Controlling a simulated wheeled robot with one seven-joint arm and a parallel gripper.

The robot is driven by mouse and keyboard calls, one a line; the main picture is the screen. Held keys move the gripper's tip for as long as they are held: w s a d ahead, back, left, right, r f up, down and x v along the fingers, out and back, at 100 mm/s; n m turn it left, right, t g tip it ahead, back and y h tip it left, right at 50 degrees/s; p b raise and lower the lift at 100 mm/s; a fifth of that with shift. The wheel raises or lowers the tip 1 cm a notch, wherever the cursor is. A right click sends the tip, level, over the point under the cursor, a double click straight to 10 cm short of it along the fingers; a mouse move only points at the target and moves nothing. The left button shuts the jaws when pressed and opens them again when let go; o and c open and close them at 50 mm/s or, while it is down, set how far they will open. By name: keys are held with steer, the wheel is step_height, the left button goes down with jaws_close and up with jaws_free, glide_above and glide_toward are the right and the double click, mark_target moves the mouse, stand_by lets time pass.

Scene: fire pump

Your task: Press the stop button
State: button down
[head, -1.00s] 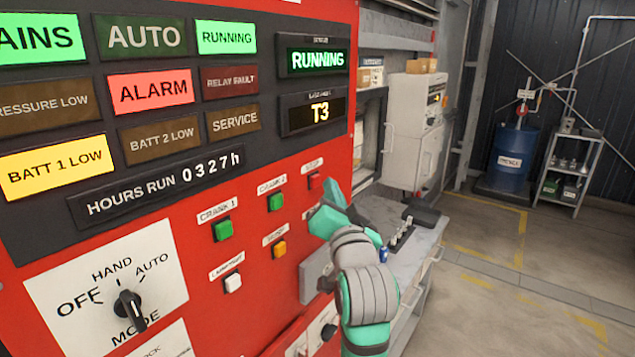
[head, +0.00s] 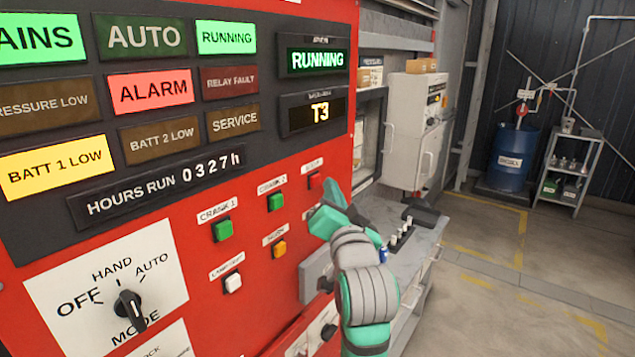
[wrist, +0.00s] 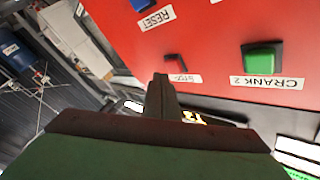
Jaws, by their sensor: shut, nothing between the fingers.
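The stop button (head: 314,181) is a small red square on the red panel, under a white label and to the right of the green crank 2 button (head: 275,202). In the wrist view, which is upside down, the red stop button (wrist: 173,64) shows beside its STOP label (wrist: 182,78). My green and grey gripper (head: 322,218) is in front of the panel, below the stop button in the head view. Its shut fingers (wrist: 161,82) are empty and point at the panel close to the STOP label. I cannot tell the exact gap to the panel.
The green crank 1 button (head: 223,230), an amber button (head: 279,249) and a white button (head: 232,283) are nearby. A blue reset button (wrist: 144,4) is near the stop button. A grey bench (head: 410,245) stands right of the panel; open floor lies beyond.

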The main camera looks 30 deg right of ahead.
steer(key=shift+w, duration=0.1)
stand_by(0.5)
steer(key=shift+w+a, duration=0.15)
steer(key=shift+w, duration=0.15)
steer(key=shift+w+a, duration=0.25)
steer(key=shift+w, duration=0.25)
stand_by(0.9)
steer(key=shift+s, duration=0.1)
steer(key=shift+s+d, duration=0.4)
steer(key=shift+s, duration=0.4)
steer(key=shift+s+d, duration=0.3)
steer(key=shift+s, duration=0.45)
steer(key=shift+s+d, duration=0.35)
steer(key=shift+s, duration=0.45)
steer(key=shift+s+d, duration=0.3)
steer(key=shift+s, duration=0.45)
